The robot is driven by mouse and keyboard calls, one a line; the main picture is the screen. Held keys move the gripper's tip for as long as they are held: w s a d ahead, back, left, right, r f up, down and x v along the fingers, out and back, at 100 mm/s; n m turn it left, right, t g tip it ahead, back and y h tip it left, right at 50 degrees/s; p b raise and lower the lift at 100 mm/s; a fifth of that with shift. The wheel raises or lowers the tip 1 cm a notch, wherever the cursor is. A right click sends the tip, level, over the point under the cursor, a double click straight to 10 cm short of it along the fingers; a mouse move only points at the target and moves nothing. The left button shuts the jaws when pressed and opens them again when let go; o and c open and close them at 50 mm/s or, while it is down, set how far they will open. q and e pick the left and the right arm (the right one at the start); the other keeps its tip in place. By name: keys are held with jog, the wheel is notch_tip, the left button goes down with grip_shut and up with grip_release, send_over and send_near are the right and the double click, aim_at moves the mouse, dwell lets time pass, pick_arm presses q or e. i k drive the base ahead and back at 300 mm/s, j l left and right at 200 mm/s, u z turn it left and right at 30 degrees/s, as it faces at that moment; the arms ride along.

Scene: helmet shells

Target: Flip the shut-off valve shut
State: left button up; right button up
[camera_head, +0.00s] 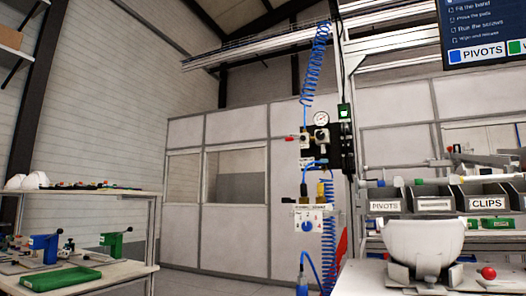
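The shut-off valve (305,137) is on the air unit on the post, below a round pressure gauge (321,118). Its small red lever (291,138) points left and looks about level. A black backing panel is behind the unit. A coiled blue hose (313,65) hangs above it, and blue tubing runs below. The valve's finer details are too small to make out. Neither of my grippers shows in the head view, and I see nothing touching the lever.
A white helmet shell (424,243) sits in a fixture on the bench at right, near a red knob (488,272). Labelled bins (487,203) stand behind it. A left table holds a green tray (60,280) and blue and green clamps. The space left of the valve looks clear.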

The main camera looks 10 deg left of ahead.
aim_at(304, 137)
jog(key=i+j+u, duration=0.1)
jog(key=i, duration=0.2)
jog(key=i+j, duration=0.2)
jog(key=l+u, duration=0.1)
jog(key=u, duration=0.3)
jog(key=i+l+u, duration=0.1)
jog(key=u, duration=0.35)
jog(key=l+u, duration=0.1)
jog(key=u, duration=0.3)
jog(key=l+u, duration=0.1)
jog(key=u, duration=0.3)
